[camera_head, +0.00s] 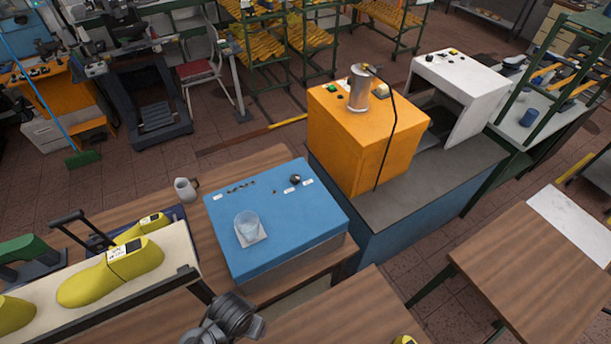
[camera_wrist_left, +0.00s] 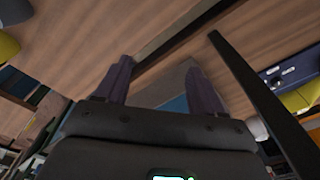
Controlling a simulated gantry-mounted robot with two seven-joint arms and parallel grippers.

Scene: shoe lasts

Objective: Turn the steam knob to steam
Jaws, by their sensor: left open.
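The blue box (camera_head: 262,215) stands on the wooden table in the head view. A small dark round knob (camera_head: 295,179) sits on its top near the back right, with small white labels beside it. I cannot read the labels or tell which way the knob points. My left gripper (camera_wrist_left: 156,65) shows in the left wrist view with its two fingers apart and nothing between them. The knob does not show clearly in that view. A dark part of one of my arms (camera_head: 228,318) shows at the bottom of the head view, apart from the knob. My right gripper is not identifiable.
A clear cup (camera_head: 247,224) stands on the blue box's top. A metal jug (camera_head: 184,189) stands behind its left side. Yellow shoe lasts (camera_head: 112,273) lie on a rack at left. An orange machine (camera_head: 365,140) with a metal cylinder (camera_head: 359,88) stands behind right.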

